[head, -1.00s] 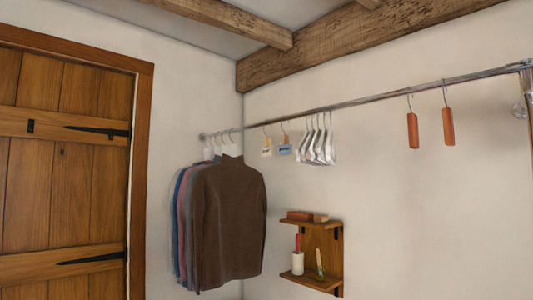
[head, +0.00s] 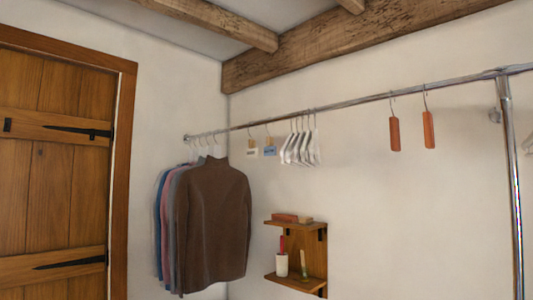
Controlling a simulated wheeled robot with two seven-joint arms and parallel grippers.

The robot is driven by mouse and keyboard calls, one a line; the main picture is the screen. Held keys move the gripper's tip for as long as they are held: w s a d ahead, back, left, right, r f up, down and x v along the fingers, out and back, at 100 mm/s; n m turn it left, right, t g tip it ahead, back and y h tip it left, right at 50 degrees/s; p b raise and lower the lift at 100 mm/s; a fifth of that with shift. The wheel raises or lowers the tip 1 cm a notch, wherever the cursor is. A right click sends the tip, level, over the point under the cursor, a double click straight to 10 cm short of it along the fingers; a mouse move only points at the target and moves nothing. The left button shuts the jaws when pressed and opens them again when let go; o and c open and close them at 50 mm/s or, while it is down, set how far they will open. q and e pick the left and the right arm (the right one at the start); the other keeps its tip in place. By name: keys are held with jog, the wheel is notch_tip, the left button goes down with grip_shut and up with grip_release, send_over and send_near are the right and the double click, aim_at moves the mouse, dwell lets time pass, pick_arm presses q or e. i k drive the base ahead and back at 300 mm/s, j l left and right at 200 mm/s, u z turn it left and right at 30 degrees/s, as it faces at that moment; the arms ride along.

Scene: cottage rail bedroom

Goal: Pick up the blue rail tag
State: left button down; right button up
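The blue rail tag (head: 270,151) hangs by a hook from the metal clothes rail (head: 350,102) in the head view, left of centre. It is a small blue tag with a tan piece above it. A similar white tag (head: 252,153) hangs just to its left. A bunch of white hangers (head: 301,148) hangs close to its right. Neither of my grippers shows in the head view.
Sweaters, a brown one (head: 215,225) in front, hang at the rail's left end. Two reddish blocks (head: 394,134) hang further right, near a metal post (head: 511,190). A small wooden wall shelf (head: 313,262) sits below the rail. A wooden door (head: 55,170) is at left.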

aim_at(271, 150)
jog(key=z, duration=2.5)
jog(key=u, duration=2.45)
jog(key=i+j+z, duration=0.4)
jog(key=i, duration=0.2)
jog(key=i+j+z, duration=0.75)
jog(key=i+j, duration=0.2)
jog(key=j, duration=0.25)
